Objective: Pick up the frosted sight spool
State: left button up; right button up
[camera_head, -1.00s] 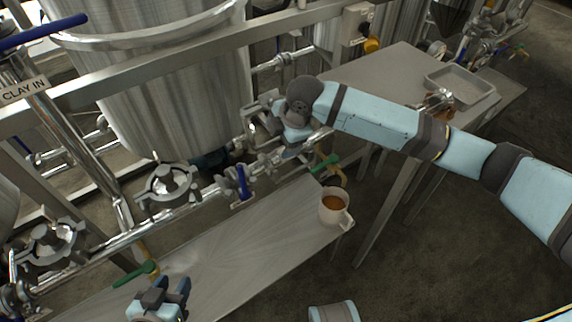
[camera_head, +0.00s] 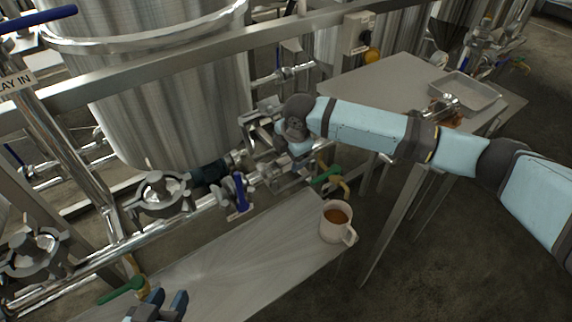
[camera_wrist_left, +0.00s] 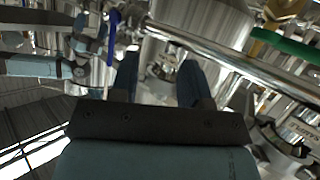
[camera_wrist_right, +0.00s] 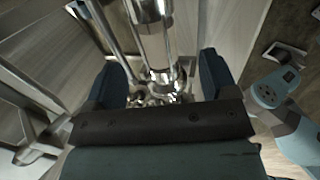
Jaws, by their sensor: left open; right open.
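My left gripper (camera_head: 160,300) is at the bottom edge of the head view, low by the front bench. In the left wrist view its fingers (camera_wrist_left: 158,80) are apart with nothing held between them.
A mug of brown liquid (camera_head: 337,221) stands at the right end of the front bench (camera_head: 235,270). A pipe run with blue-handled (camera_head: 240,190) and green-handled (camera_head: 328,174) valves lies behind it. A grey tray (camera_head: 468,92) and a metal-and-orange fitting (camera_head: 445,108) are on the back table (camera_head: 385,80).

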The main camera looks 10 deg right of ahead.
aim_at(287, 159)
jog(key=b+x, duration=0.1)
jog(key=x, duration=0.3)
jog(key=shift+w, duration=0.1)
jog(key=shift+w+f+b, duration=0.1)
jog(key=shift+f+b, duration=0.2)
jog(key=shift+f, duration=0.05)
pick_arm(q)
jog(key=r, duration=0.1)
jog(key=w+d+r+t+h, duration=0.1)
jog(key=r+t, duration=0.1)
jog(key=shift+w+d+r, duration=0.2)
jog(key=shift+d+r, duration=0.15)
jog(key=shift+d, duration=0.05)
pick_arm(e)
jog(key=shift+r, duration=0.1)
jog(key=c, duration=1.3)
